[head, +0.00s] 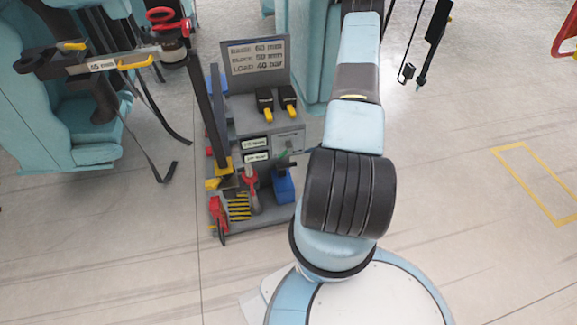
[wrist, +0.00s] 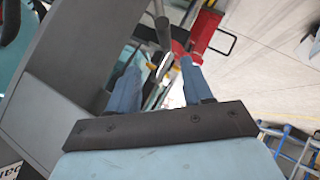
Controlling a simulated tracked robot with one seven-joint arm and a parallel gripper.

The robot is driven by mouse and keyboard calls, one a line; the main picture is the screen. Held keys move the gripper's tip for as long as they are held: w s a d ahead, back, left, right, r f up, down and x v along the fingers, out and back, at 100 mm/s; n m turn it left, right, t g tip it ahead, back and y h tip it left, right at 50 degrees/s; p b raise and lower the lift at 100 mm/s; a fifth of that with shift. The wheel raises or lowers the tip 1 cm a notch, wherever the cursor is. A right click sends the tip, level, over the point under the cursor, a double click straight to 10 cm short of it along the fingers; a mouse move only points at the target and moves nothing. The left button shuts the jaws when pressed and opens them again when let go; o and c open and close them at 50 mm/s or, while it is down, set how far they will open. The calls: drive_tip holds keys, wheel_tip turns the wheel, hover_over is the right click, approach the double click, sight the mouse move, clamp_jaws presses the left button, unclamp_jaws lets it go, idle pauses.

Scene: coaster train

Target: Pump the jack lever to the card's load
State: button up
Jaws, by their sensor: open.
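The card (head: 255,62) stands at the back of a grey tool cart and reads raise 60 mm, block 50 mm, load 40 bar. A red-topped jack-like tool (head: 251,182) stands low on the cart; I cannot tell for sure which part is its lever. In the wrist view my gripper (wrist: 158,76) is open, its two blue fingers apart. A dark round bar (wrist: 163,30) shows beyond and between the fingertips; I cannot tell whether it is the lever or whether it touches them. My gripper is out of the head view.
The cart (head: 262,122) also carries a tall dark post (head: 218,120), a blue item (head: 283,186) and two yellow-tipped black tools (head: 276,98). Teal seats (head: 65,120) with hanging straps stand at left. In the wrist view, a grey panel (wrist: 75,60) fills the left.

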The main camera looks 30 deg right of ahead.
sight(289, 166)
drive_tip(key=x, duration=0.9)
drive_tip(key=s+x, duration=0.1)
drive_tip(key=x, duration=0.4)
drive_tip(key=shift+a+f, duration=0.2)
drive_tip(key=shift+f, duration=0.05)
clamp_jaws()
